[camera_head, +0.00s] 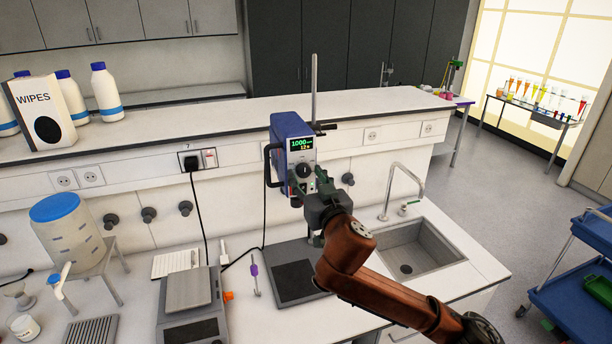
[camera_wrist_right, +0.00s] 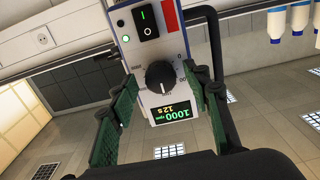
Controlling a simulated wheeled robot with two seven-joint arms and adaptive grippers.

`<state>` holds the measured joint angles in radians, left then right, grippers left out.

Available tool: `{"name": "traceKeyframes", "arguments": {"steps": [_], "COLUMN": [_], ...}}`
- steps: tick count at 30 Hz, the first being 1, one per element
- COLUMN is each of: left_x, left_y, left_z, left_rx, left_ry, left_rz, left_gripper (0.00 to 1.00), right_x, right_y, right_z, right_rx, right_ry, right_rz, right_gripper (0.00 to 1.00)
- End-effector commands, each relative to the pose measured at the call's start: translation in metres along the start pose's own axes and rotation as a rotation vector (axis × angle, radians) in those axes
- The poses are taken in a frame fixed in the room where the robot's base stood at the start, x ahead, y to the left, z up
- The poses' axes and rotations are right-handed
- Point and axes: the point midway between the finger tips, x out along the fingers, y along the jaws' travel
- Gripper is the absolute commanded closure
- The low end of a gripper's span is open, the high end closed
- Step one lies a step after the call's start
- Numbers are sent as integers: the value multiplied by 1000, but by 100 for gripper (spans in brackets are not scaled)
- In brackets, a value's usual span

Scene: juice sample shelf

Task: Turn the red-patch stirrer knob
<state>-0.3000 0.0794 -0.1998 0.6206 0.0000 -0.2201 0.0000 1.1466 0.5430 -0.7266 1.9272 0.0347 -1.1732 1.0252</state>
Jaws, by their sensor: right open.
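The stirrer (camera_head: 287,128) is a blue box with a pale front face, mounted on an upright rod above a dark base plate. Its display reads 1000 rpm and 12 s. The black round knob (camera_wrist_right: 160,76) sits beside the display (camera_wrist_right: 172,113) in the right wrist view, and shows below the display in the head view (camera_head: 303,171). A red patch (camera_wrist_right: 169,14) is on the same face, near the power switch (camera_wrist_right: 146,22). My right gripper (camera_wrist_right: 162,84) is open, its green-padded fingers either side of the knob with gaps visible. My left gripper is not in view.
A balance (camera_head: 190,315) stands left of the stirrer's base plate (camera_head: 292,272). A sink (camera_head: 415,250) with a tap lies to the right. A blue-lidded container (camera_head: 70,235) is at the left. A wipes box (camera_head: 40,112) stands on the raised shelf.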

Motion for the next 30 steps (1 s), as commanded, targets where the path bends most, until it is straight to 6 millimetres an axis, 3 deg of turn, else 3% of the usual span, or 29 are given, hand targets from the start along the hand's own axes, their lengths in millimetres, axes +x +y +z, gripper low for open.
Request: {"name": "traceKeyframes", "arguments": {"steps": [8, 26, 30], "left_x": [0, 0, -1], "left_y": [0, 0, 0], "left_z": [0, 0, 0], "left_rx": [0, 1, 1], "left_ry": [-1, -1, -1], "left_rz": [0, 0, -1], "left_gripper": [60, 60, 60], "right_x": [2, 1, 1], "right_y": [0, 0, 0], "right_z": [0, 0, 0], "right_rx": [0, 0, -5], "right_ry": [0, 0, -1], "right_rz": [0, 0, 0], "right_gripper": [56, 98, 98]}}
